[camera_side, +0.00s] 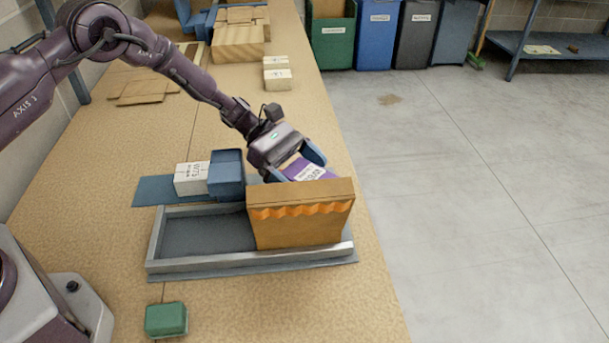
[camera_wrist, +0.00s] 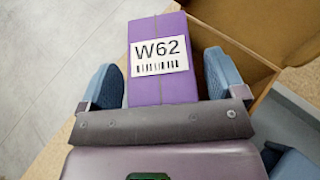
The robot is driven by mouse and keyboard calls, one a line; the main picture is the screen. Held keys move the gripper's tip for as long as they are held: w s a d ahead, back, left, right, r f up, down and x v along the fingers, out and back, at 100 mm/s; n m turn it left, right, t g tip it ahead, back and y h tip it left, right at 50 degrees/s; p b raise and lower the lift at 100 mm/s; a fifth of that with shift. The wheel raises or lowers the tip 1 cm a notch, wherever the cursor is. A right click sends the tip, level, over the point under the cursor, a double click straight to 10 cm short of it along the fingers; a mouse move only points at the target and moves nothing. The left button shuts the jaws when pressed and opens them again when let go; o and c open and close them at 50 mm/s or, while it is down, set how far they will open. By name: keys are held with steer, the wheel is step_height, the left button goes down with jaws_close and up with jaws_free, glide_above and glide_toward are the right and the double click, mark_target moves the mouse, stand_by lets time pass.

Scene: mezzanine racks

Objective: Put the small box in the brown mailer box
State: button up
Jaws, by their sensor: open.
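A small purple box (camera_side: 311,171) with a white label shows behind the upper edge of the brown mailer box (camera_side: 299,228). In the wrist view the purple box (camera_wrist: 160,90) reads W62 and lies between the two blue fingers. My gripper (camera_side: 296,166) is open around it, with a narrow gap at the fingers. The mailer box (camera_wrist: 238,18) is open at the upper right of the wrist view. Its front wall hides the lower part of the purple box in the side view, so I cannot tell whether that box rests on the mailer's floor.
The mailer stands at the right end of a grey tray (camera_side: 160,240). A white box (camera_side: 190,179) and a blue box (camera_side: 226,172) stand behind the tray. A green box (camera_side: 166,319) lies in front. Cartons (camera_side: 238,44) stand at the far end of the table.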

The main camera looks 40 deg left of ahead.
steer(key=v, duration=1.1)
steer(key=s+r+m+y, duration=0.4)
steer(key=s+r, duration=0.2)
steer(key=r, duration=0.3)
steer(key=s+r+m+y, duration=0.3)
steer(key=s+r+m, duration=0.25)
steer(key=r, duration=0.25)
steer(key=s+a+r+m+t+y, duration=0.1)
steer(key=s+m+t+y, duration=0.1)
steer(key=s, duration=0.4)
steer(key=s+a+r+m+t+y, duration=0.1)
steer(key=s+a+r+m+y, duration=0.1)
steer(key=s, duration=0.3)
steer(key=s+a+r+m+t+y, duration=0.1)
steer(key=s+m+t+y, duration=0.1)
steer(key=s+m, duration=0.2)
steer(key=s, duration=0.2)
steer(key=shift+s+a+r+t+y, duration=0.25)
steer(key=shift+s+r+t+y, duration=0.05)
steer(key=shift+s+r, duration=0.1)
steer(key=shift+o, duration=0.4)
steer(key=shift+m, duration=0.25)
